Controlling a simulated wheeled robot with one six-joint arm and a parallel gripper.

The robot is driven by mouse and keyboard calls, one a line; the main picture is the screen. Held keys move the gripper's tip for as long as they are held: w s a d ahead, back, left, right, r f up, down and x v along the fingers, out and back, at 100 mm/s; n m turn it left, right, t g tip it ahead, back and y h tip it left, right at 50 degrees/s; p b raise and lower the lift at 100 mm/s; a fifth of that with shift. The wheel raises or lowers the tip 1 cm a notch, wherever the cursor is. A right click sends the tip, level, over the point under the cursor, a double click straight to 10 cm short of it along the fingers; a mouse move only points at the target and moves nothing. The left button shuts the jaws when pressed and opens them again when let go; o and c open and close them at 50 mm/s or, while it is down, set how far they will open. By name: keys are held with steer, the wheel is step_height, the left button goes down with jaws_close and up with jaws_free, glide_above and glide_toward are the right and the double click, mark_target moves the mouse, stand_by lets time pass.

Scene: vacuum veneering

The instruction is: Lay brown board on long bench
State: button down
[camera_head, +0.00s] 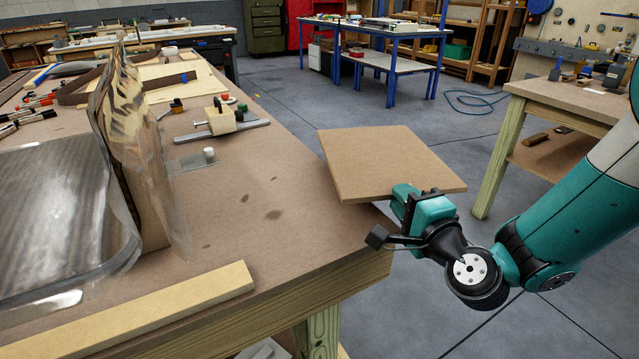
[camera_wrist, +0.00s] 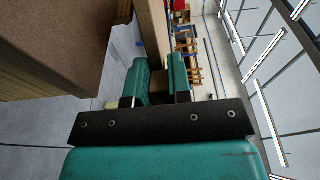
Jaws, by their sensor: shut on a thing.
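The brown board (camera_head: 385,160) is a flat, square-looking panel, held roughly level at the right edge of the long bench (camera_head: 285,255). In the head view its left part overlaps the bench edge; I cannot tell whether it touches. My gripper (camera_head: 408,197) is shut on the board's near right edge. In the wrist view the board shows edge-on as a tan strip (camera_wrist: 153,35) between the jaws (camera_wrist: 162,78). The brown block with a pale side at the left of that view looks like the bench (camera_wrist: 50,45).
On the bench lie a clear bag with a veneered piece (camera_head: 130,130), a pale wood strip (camera_head: 150,315), a metal clamp (camera_head: 222,122) and hand tools. The bench top's near right part is bare. Another workbench (camera_head: 570,95) stands at right, a blue table (camera_head: 385,32) behind.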

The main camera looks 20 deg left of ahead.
steer(key=s+a+n+g+y, duration=0.1)
steer(key=s+a, duration=0.2)
steer(key=s+a+n+g+y, duration=0.1)
steer(key=s+a+g, duration=0.1)
steer(key=s+a, duration=0.2)
steer(key=s+a+r+n+g+y, duration=0.1)
steer(key=s+a+n+g+y, duration=0.1)
steer(key=s+a, duration=0.1)
steer(key=shift+s+a+b, duration=0.3)
steer(key=shift+s+a, duration=0.1)
steer(key=shift+a, duration=0.3)
steer(key=shift+d+f+b, duration=0.1)
steer(key=shift+d+b, duration=0.05)
steer(key=shift+b, duration=0.15)
